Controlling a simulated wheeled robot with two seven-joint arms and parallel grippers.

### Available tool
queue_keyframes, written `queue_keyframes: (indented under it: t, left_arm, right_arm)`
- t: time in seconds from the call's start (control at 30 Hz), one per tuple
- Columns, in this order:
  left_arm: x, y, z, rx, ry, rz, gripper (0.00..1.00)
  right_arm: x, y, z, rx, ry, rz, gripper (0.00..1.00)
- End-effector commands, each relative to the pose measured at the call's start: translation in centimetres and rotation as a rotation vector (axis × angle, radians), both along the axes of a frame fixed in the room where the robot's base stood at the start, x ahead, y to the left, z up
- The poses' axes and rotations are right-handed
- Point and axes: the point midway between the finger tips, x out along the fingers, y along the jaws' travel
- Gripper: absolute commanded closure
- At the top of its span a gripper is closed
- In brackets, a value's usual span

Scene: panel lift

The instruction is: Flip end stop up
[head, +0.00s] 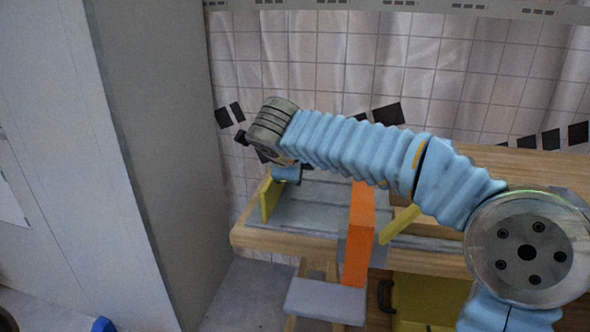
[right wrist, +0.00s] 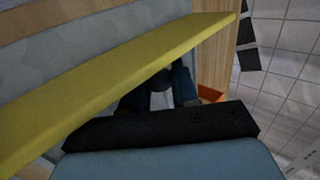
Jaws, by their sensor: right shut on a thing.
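A yellow plate, which looks like the end stop (head: 267,203), stands at the left end of the bench's grey bed in the head view. In the right wrist view a long yellow bar, seemingly the same end stop (right wrist: 120,85), crosses the picture at a slant. My right arm reaches in from the right, and its gripper (right wrist: 163,82) is down beside the plate. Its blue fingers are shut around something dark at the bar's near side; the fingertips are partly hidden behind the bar. My left gripper is in neither view.
The wooden bench (head: 285,242) carries an upright orange board (head: 358,240) and a slanted yellow piece (head: 399,225). A grey stool (head: 325,300) and a yellow container (head: 430,298) stand below in front. A tall grey cabinet (head: 150,130) stands close on the left.

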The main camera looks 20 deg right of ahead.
Motion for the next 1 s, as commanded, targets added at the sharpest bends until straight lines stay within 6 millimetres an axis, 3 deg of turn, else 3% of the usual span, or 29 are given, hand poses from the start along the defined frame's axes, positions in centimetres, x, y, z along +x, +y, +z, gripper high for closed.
queue_keyframes:
  t: [0.17,0.2,0.3,0.67,1.0]
  left_arm:
    - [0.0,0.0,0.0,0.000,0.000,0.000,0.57]
    - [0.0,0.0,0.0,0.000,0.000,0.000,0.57]
    - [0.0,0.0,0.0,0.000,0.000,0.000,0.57]
    - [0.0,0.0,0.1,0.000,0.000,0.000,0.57]
    - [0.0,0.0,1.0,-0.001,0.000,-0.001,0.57]
  right_arm:
    - [-0.1,-0.2,-0.2,-0.001,0.007,-0.006,1.00]
    - [-0.1,-0.2,-0.2,-0.001,0.007,-0.006,0.66]
    - [-0.1,-0.2,-0.2,-0.001,0.007,-0.005,0.51]
    - [-0.3,0.1,0.3,-0.001,0.003,-0.002,0.51]
    - [-4.5,2.9,5.5,0.000,0.001,-0.001,0.51]
